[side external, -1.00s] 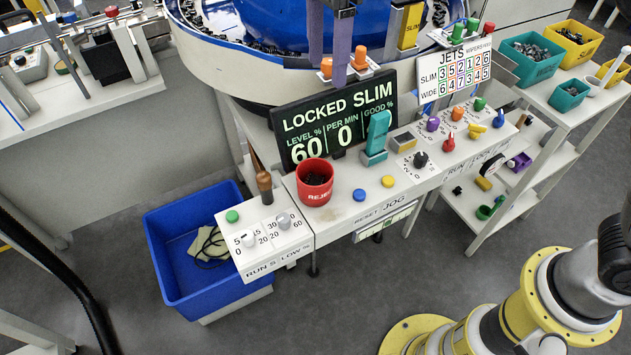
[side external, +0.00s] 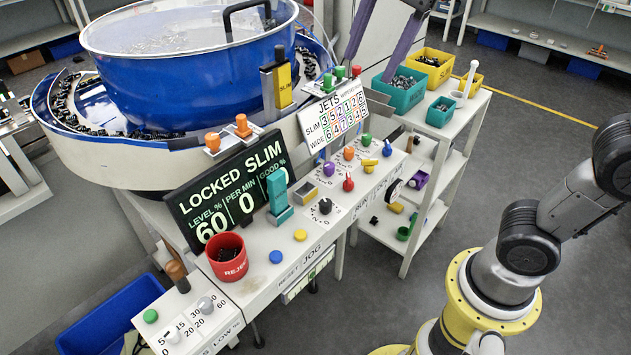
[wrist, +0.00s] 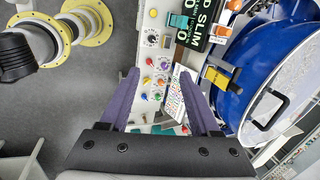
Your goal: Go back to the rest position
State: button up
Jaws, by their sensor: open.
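My gripper (side external: 367,69) shows at the top of the side view as two purple fingers, spread apart with nothing between them. Its tips appear behind and above the JETS board (side external: 333,112); the exact height is hard to tell. In the wrist view my gripper (wrist: 158,76) is open and empty, facing down over the console (wrist: 152,50) and the board. The blue bowl (side external: 190,75) is to its left in the side view. The display (side external: 228,195) reads LOCKED SLIM, level 60, per min 0. The rest position itself is not marked in view.
A red REJECT cup (side external: 228,258), a teal lever (side external: 279,200) and several coloured knobs stand on the console. Teal bins (side external: 402,92) and a yellow bin (side external: 432,68) sit on the right-hand cart. A blue tub (side external: 110,318) is at lower left. Grey floor is open at right.

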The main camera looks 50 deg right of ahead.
jog(key=s+d+f+n+t, duration=0.1)
jog(key=s+d+f+n, duration=0.1)
jog(key=s+f+n, duration=0.4)
jog(key=s+d+f+n+t, duration=0.1)
jog(key=s+d+f+n, duration=0.2)
jog(key=f+n, duration=0.6)
jog(key=s+n, duration=0.1)
jog(key=s, duration=0.1)
jog(key=shift+s+d+n+h, duration=0.25)
jog(key=shift+s+n+h, duration=0.05)
jog(key=shift+s+n, duration=0.1)
dwell(1.6)
